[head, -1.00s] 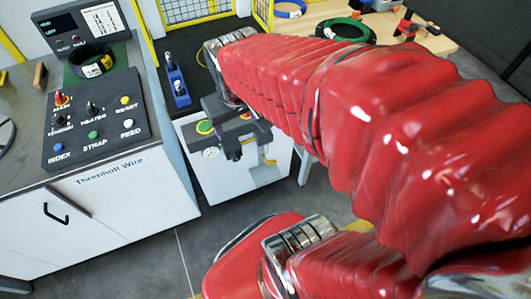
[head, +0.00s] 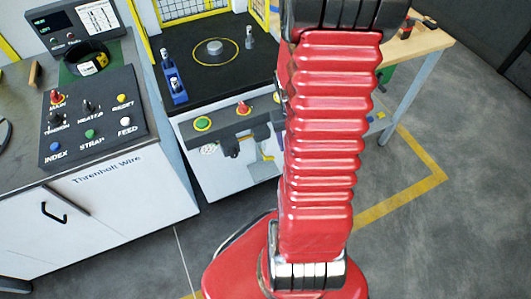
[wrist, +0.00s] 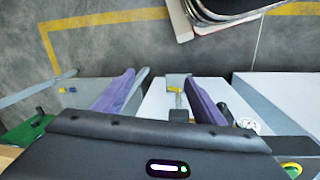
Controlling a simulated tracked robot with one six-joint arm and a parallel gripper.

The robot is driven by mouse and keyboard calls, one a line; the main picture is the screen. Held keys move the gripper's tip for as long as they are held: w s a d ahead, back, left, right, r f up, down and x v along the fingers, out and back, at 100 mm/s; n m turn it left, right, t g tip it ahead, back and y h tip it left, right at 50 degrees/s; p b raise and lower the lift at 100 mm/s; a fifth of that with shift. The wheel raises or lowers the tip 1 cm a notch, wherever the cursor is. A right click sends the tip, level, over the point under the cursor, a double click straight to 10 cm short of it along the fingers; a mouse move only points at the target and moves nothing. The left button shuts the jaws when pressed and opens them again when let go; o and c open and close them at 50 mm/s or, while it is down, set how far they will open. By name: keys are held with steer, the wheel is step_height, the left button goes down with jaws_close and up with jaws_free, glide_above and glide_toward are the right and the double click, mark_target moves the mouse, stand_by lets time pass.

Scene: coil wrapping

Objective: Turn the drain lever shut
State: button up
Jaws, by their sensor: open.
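In the wrist view, a small yellow lever (wrist: 177,91) sits on the front of the white cabinet, with a grey fitting (wrist: 179,115) close by. In the head view, a yellow part (head: 265,152), apparently the same lever, shows low on the cabinet front, left of my arm. My gripper (wrist: 163,76) is open in the wrist view, its two purple fingers apart. The lever appears between the fingers in the picture, nearer the right one. No contact is visible.
The cabinet (head: 222,183) carries a black top, green and red buttons, a round gauge (head: 208,150) and dark fittings. A control panel (head: 92,115) stands at left. A wooden bench (head: 428,42) stands at right. Grey floor with yellow tape lies clear at right.

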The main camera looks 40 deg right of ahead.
steer(key=d+f+t, duration=0.2)
steer(key=d+f, duration=0.7)
steer(key=f, duration=0.4)
steer(key=m+t, duration=0.2)
steer(key=t, duration=1.1)
glide_toward(270, 159)
steer(key=v, duration=0.3)
steer(key=shift+d+r, duration=0.2)
steer(key=shift+w, duration=0.2)
steer(key=shift+x, duration=6.7)
steer(key=shift+f, duration=0.15)
steer(key=shift+c, duration=0.4)
